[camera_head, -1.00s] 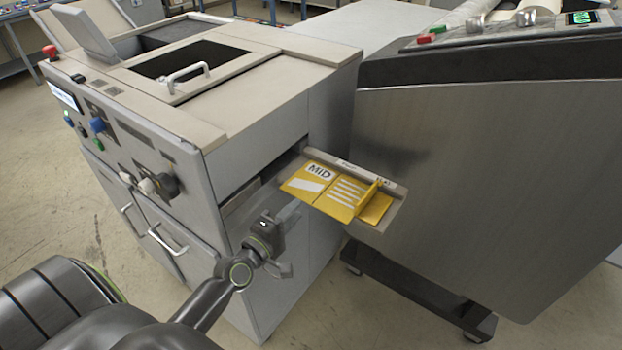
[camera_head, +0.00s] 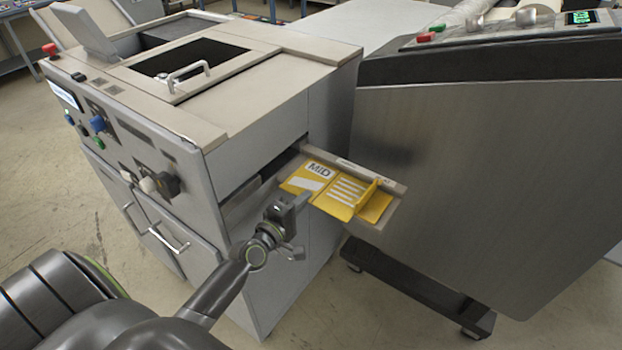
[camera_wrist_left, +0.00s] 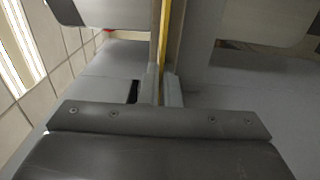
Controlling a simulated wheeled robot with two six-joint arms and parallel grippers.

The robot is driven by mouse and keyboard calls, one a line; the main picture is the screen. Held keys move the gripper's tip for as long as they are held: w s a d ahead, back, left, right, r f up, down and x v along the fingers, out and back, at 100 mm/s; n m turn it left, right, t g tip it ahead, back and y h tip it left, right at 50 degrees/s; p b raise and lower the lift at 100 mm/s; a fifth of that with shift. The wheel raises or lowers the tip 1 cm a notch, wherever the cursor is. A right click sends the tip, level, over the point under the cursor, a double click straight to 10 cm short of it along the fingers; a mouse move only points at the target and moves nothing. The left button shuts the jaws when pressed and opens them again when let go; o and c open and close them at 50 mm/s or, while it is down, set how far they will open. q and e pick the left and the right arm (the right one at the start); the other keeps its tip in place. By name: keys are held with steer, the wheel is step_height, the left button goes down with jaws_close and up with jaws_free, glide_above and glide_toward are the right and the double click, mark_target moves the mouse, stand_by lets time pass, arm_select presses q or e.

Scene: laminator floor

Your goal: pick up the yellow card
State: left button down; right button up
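The yellow card (camera_head: 316,179), marked "MID" and with white stripes, lies on a narrow grey tray (camera_head: 398,190) at the side of the beige machine. A yellow raised strip and another yellow part show at its right end; I cannot tell whether they are separate pieces. My left gripper (camera_head: 302,226) is open and empty just in front of the card's near edge, one finger above the other. In the left wrist view the card (camera_wrist_left: 165,35) shows edge-on as a thin yellow strip in the gap between the wide-apart fingers. My right gripper is not in view.
The beige machine (camera_head: 255,105) with knobs and door handles stands to the left, close to my left arm. A large metal-sided machine (camera_head: 480,180) stands just right of the tray on a dark wheeled base (camera_head: 420,295). The floor in front is clear.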

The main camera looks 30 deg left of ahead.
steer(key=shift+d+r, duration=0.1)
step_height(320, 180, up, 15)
steer(key=p, duration=1.5)
